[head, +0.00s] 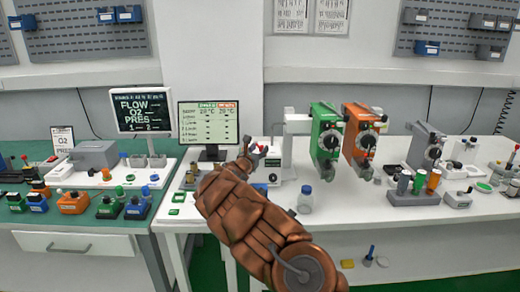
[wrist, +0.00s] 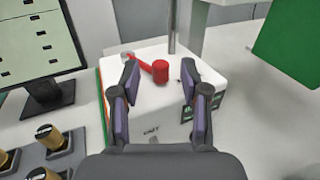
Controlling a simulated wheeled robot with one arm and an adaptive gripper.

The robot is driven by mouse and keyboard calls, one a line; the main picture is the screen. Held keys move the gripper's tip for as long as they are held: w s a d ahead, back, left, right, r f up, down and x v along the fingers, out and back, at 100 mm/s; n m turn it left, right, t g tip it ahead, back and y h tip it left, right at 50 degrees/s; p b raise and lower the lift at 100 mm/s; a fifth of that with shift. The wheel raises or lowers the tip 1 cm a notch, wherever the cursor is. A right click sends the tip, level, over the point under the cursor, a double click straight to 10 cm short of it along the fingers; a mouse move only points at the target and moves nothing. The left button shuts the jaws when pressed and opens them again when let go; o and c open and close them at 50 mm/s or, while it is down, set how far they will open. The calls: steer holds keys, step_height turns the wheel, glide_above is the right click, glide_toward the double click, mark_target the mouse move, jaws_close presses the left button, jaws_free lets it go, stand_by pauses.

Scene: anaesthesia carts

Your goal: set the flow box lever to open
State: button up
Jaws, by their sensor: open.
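The flow box is a white box (wrist: 140,105) on the bench in the wrist view, with a red lever (wrist: 145,66) on its top. The lever lies flat, running from a pale pivot at the left to an upright red knob (wrist: 161,70) at its right end. My gripper (wrist: 160,78) is open, its two dark fingers on either side of the knob, with gaps visible. I cannot tell fingertip height against the knob. In the head view my gripper (head: 252,151) is beside the monitor, over the box (head: 265,172), which my arm partly hides.
A monitor (head: 208,125) stands close left of my gripper. A metal post (wrist: 172,30) rises behind the box. Green (head: 325,140) and orange (head: 360,135) vaporizer-like units hang to the right. Dark blocks with gold-topped knobs (wrist: 48,137) sit at lower left in the wrist view.

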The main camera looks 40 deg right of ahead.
steer(key=v, duration=1)
